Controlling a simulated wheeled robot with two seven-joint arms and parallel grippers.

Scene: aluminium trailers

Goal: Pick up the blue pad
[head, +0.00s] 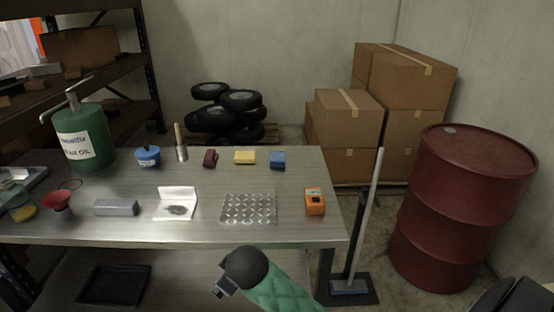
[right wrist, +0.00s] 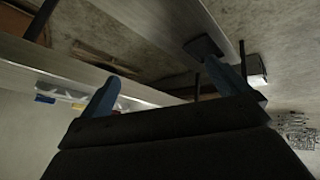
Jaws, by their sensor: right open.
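The blue pad (head: 277,160) lies on the metal workbench (head: 290,190) near its back edge, just right of a yellow block (head: 245,157). A small blue patch (right wrist: 45,99) beside a yellow one at the left of the right wrist view looks like the same pad. My right gripper (right wrist: 162,72) shows in the right wrist view with its two blue-grey fingers spread wide and nothing between them. It is well apart from the pad. My left gripper is not in view.
A dark red block (head: 210,158), a brush (head: 181,148) and a blue container (head: 148,157) stand left of the pad. A dimpled metal plate (head: 249,208) and an orange device (head: 314,201) lie nearer the front. A red drum (head: 462,205) stands to the right.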

